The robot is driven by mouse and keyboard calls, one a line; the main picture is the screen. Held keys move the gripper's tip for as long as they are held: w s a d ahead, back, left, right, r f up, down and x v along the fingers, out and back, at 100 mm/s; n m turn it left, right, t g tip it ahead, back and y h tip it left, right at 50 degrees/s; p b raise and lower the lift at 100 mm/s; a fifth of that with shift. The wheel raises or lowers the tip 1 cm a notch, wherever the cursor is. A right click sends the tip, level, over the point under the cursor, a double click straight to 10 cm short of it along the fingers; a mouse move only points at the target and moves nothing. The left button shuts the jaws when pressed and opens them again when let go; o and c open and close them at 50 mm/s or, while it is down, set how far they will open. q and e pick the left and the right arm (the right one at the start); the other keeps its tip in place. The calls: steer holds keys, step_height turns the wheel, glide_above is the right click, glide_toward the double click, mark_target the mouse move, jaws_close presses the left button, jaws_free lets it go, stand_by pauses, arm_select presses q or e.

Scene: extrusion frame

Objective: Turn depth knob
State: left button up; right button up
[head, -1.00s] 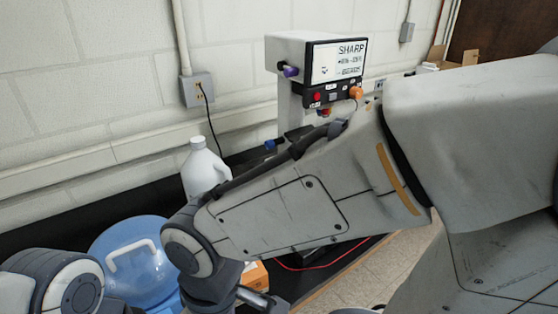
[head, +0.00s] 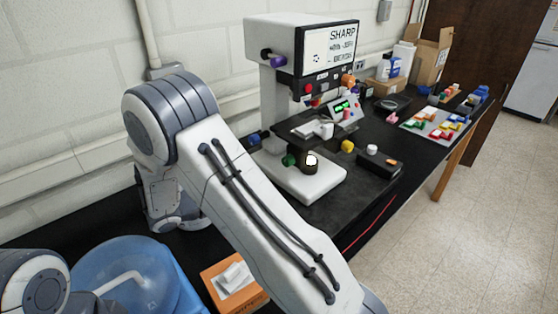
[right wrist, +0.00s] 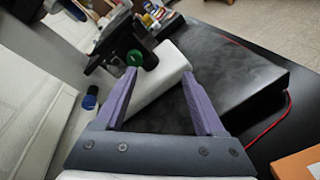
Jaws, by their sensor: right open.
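A white machine (head: 270,35) marked SHARP stands on the black bench in the head view. It has a purple knob (head: 277,60) on its upper left, an orange knob (head: 348,81) on its front right, a blue knob (head: 255,138) at its column and a green knob (head: 289,160) low by its white base (head: 310,184). No label shows which is the depth knob. In the right wrist view my right gripper (right wrist: 159,73) is open and empty; the green knob (right wrist: 134,57) appears by its left fingertip, contact unclear. My left gripper is out of view.
A blue water jug (head: 135,280) and an orange box (head: 233,280) stand at the near end of the bench (head: 60,228). A red cable (head: 370,222) runs along the front edge. Coloured blocks (head: 440,125) and cardboard boxes (head: 430,50) stand farther right.

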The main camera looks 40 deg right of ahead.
mark_target(285, 163)
steer(key=w+d+p, duration=0.1)
steer(key=d, duration=0.3)
steer(key=w+d+n+t+h+p, duration=0.1)
steer(key=w+d+p, duration=0.1)
steer(key=d, duration=0.2)
steer(key=w+d+f+h+p, duration=0.1)
steer(key=w+d, duration=0.1)
steer(key=d, duration=0.2)
steer(key=shift+d+t, duration=0.1)
steer(key=shift+t, duration=0.3)
steer(key=shift+d+f+p, duration=0.15)
steer(key=shift+d+p, duration=0.2)
steer(key=shift+d, duration=0.15)
jaws_close()
steer(key=shift+n, duration=0.3)
